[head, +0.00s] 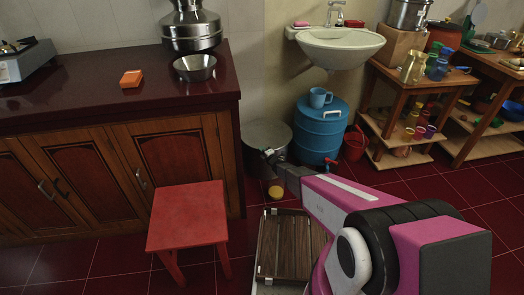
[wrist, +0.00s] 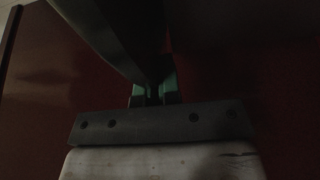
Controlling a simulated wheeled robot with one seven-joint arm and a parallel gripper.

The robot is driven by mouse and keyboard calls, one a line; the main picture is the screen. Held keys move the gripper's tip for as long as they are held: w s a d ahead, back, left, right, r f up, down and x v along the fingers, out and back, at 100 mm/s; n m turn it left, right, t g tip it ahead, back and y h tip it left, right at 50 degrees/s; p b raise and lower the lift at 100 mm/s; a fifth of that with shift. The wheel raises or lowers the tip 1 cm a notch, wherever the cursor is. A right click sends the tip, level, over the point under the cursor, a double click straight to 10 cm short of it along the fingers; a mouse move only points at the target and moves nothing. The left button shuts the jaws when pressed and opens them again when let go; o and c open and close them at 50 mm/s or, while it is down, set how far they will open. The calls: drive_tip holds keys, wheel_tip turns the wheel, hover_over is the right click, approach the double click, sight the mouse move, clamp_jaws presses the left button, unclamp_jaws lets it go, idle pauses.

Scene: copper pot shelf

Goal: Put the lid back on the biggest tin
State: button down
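A wide grey metal tin (head: 257,135) stands on the floor against the wall, between the counter's end and a blue drum. My gripper (head: 269,153) is at the tin's top, on its near right side, and covers part of it. I cannot tell whether the grey top is a lid or an open mouth. In the wrist view my gripper's greenish fingertips (wrist: 154,94) are close together. A large dark surface (wrist: 105,30) reaches down to them; it may be a lid, but it is too dark to tell whether they grip it.
The blue drum (head: 320,131), with a blue mug (head: 319,97) on top, stands close to the tin's right. A red stool (head: 187,217) stands in front of the counter (head: 110,84). A red bucket (head: 355,145) and loaded shelves are farther right.

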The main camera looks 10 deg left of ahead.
drive_tip(key=c, duration=1.2)
unclamp_jaws()
drive_tip(key=shift+r, duration=0.1)
drive_tip(key=shift+c, duration=0.2)
drive_tip(key=shift+f, duration=0.25)
drive_tip(key=shift+s, duration=0.1)
drive_tip(key=s, duration=0.6)
drive_tip(key=shift+s+a+r, duration=0.2)
drive_tip(key=shift+s+a, duration=0.05)
drive_tip(key=shift+s, duration=0.15)
